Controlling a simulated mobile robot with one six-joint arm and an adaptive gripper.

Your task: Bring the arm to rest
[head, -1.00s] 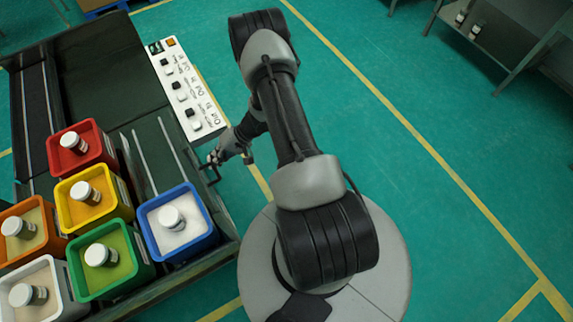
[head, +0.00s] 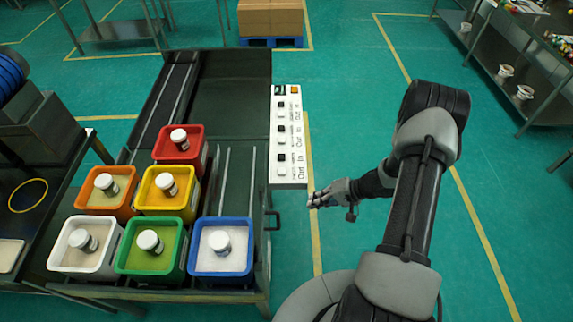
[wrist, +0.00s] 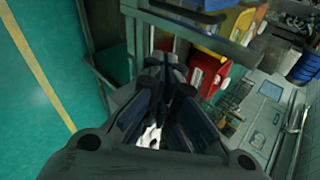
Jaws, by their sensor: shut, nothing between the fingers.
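My gripper (head: 316,200) is in the head view, just right of the sieve table's right edge and in front of the control panel's lower end. It is shut and empty, held out over the green floor. In the wrist view my gripper (wrist: 168,75) fills the lower middle, its fingers together. My arm is folded upright, with its elbow high at the right of the head view and the forearm reaching back left to the gripper.
On the sieve table (head: 240,100) stand red (head: 178,158), yellow (head: 165,202), orange (head: 98,201), white (head: 72,262), green (head: 140,262) and blue (head: 232,262) bins, each with a jar. A control panel (head: 289,140) and a handle (head: 273,220) line the table's right side.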

